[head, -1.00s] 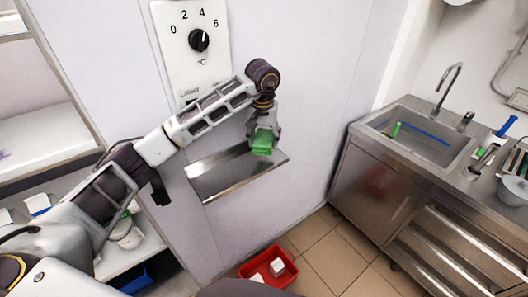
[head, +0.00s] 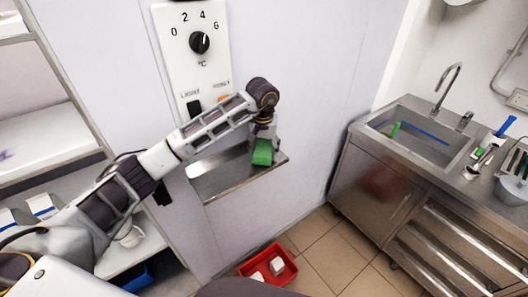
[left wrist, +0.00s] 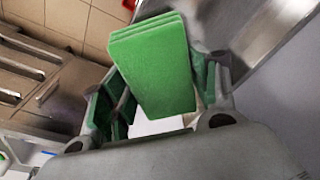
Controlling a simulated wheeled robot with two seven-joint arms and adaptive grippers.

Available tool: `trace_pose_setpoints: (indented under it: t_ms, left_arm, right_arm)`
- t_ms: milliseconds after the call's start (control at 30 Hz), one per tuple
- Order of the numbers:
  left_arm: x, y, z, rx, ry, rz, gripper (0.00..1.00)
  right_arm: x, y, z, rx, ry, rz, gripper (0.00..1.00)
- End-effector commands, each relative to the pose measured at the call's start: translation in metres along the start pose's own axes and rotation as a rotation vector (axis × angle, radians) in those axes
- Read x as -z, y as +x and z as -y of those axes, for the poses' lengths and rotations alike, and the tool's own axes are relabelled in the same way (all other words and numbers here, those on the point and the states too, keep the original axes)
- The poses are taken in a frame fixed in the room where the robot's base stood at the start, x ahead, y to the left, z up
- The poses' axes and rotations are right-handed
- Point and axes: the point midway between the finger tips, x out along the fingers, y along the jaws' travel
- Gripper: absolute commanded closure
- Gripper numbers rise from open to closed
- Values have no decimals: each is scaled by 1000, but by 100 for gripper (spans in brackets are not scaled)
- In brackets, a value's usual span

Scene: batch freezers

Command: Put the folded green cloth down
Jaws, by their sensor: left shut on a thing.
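The folded green cloth (head: 263,153) is a small layered block at the right end of the steel tray (head: 222,180) on the freezer front. My left gripper (head: 265,142) is above it and shut on it. In the left wrist view the folded cloth (left wrist: 152,62) fills the space between the fingers, its layered edge pointing away. The steel surface shows close behind it, but I cannot tell whether the cloth touches it. My right gripper is not in view.
A control panel with a dial (head: 200,42) is above the tray. A red bin (head: 268,268) with white pieces stands on the floor below. A steel sink counter (head: 420,150) stands to the right. Open shelves are at left.

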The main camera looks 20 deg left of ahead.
Motion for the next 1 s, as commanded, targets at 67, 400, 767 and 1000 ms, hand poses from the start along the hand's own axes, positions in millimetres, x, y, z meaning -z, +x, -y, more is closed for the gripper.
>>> trace_pose_setpoints:
  t_ms: [67,400,767,1000]
  left_arm:
    - [-1,7,0,-1,-1,1,63]
    - [-2,17,0,0,0,-1,63]
    - [-2,20,0,0,0,0,35]
    - [-2,19,0,0,0,-1,18]
  right_arm:
    - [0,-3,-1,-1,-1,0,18]
    - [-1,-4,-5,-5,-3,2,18]
    - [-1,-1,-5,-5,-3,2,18]
    - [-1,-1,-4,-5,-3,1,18]
